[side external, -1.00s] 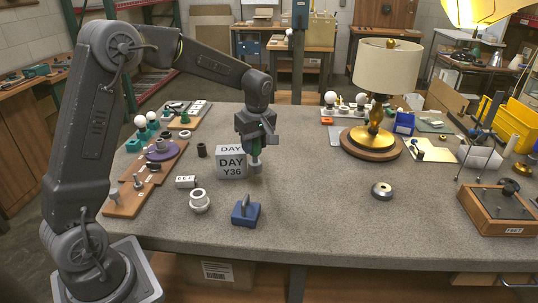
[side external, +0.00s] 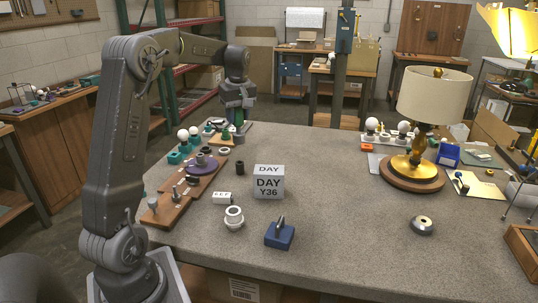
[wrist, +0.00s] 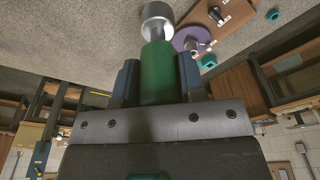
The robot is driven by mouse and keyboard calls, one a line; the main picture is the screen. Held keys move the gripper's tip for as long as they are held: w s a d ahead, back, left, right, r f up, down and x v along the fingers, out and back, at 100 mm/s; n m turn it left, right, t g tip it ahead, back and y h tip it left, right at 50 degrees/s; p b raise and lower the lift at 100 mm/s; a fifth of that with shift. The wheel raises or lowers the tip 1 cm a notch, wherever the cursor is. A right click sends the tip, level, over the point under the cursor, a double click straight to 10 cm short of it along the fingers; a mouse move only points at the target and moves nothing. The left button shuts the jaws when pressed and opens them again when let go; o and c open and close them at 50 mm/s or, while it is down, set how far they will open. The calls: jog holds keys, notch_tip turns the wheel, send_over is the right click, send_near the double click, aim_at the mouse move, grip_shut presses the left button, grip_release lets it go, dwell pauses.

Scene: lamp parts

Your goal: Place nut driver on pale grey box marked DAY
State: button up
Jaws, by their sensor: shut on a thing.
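The nut driver (wrist: 157,72) has a green handle and a silver metal socket at its far end. My gripper (wrist: 158,82) is shut on the green handle, one finger on each side. In the side external view, my gripper (side external: 237,101) is at the back left of the bench, with the nut driver (side external: 239,120) hanging below it. The pale grey box marked DAY (side external: 268,183) stands on the bench nearer the camera and right of my gripper, apart from it. Its top face is bare. The box is not seen in the wrist view.
A wooden board with a purple disc (side external: 205,166) and several parts lies left of the box. A white ring part (side external: 234,217) and a blue block (side external: 279,235) are in front. The lamp (side external: 429,120) stands at the right. The bench between box and lamp is clear.

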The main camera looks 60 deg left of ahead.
jog(key=shift+w+d+f, duration=0.8)
jog(key=shift+w+f, duration=0.5)
jog(key=shift+f, duration=0.3)
jog(key=shift+w+d+f, duration=0.85)
jog(key=shift+w+f, duration=0.5)
jog(key=shift+f, duration=0.25)
jog(key=shift+w+d+f, duration=0.8)
jog(key=shift+w+f, duration=0.5)
jog(key=shift+f, duration=0.3)
jog(key=shift+f, duration=0.15)
jog(key=o, duration=1)
